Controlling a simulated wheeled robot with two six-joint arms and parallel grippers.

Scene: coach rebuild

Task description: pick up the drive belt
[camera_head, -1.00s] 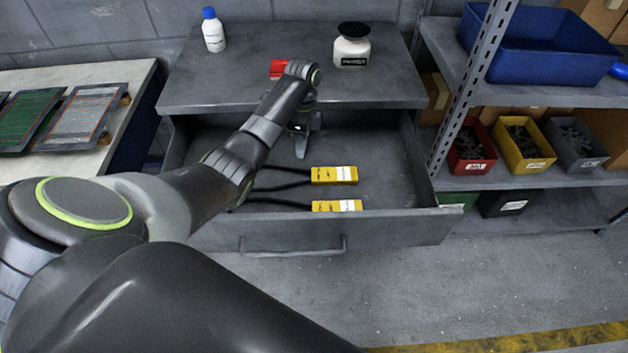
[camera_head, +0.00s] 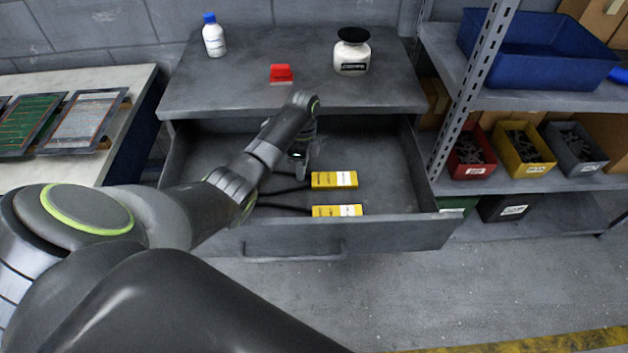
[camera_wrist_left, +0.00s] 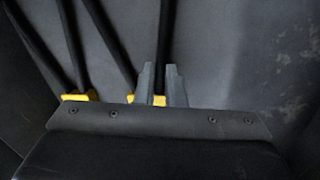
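Two black belts with yellow-and-white sleeves lie in the open grey drawer. The farther belt's sleeve (camera_head: 334,180) and the nearer one's sleeve (camera_head: 337,211) show in the head view, with dark strands running left. My left gripper (camera_head: 301,166) is inside the drawer space, just left of and behind the farther sleeve. In the left wrist view, the gripper (camera_wrist_left: 160,78) has its two fingers apart, with a black strand and a yellow sleeve (camera_wrist_left: 159,101) in line between them. Contact cannot be told. Another yellow sleeve (camera_wrist_left: 78,97) is at the left. My right gripper is out of view.
The drawer (camera_head: 385,232) has walls on all sides. The cabinet top (camera_head: 220,90) overhangs its back and carries a white bottle (camera_head: 213,38), a red object (camera_head: 281,73) and a white jar (camera_head: 352,52). A shelf with bins stands at right.

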